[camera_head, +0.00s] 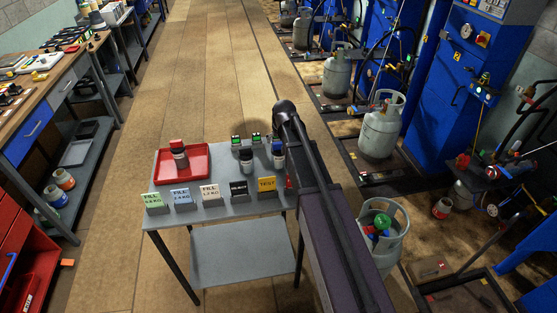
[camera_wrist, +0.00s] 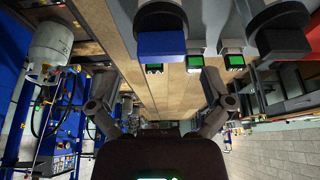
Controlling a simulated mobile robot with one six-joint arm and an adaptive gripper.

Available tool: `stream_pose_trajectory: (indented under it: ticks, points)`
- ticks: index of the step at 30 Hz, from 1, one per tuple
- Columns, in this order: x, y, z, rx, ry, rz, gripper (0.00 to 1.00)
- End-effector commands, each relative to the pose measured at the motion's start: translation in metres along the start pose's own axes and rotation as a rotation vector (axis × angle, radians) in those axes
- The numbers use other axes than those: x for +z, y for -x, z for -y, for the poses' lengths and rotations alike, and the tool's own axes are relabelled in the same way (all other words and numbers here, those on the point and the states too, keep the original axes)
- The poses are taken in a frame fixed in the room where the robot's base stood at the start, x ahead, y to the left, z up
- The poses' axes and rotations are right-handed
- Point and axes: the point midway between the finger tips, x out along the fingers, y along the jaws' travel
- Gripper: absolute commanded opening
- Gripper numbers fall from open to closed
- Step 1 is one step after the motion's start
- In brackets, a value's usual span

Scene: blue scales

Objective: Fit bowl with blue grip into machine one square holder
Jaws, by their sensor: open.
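A dark round bowl with a blue grip (camera_wrist: 161,43) shows at the top of the wrist view. In the head view, a blue-topped container (camera_head: 278,148) stands at the back right of the small grey table, partly behind my arm. My gripper (camera_wrist: 157,88) is open and empty, its fingers spread below the blue grip in the wrist view and apart from it. In the head view my arm hides the gripper. Blue machines (camera_head: 460,70) stand along the right; I cannot tell which is machine one or make out its square holder.
Gas cylinders (camera_head: 383,130) stand right. The wooden floor aisle behind is clear.

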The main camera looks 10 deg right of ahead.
Motion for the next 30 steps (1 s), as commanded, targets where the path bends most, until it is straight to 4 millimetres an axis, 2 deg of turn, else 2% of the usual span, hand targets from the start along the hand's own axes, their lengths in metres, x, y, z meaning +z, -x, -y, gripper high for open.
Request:
stream_pose_trajectory:
  ticks: [1,12,30]
  points:
    - [0.002,-0.008,0.001,0.000,0.000,0.000,1.00]
    - [0.003,-0.036,0.002,0.000,0.000,0.000,1.00]
    - [0.002,-0.039,0.002,0.000,0.000,0.000,1.00]
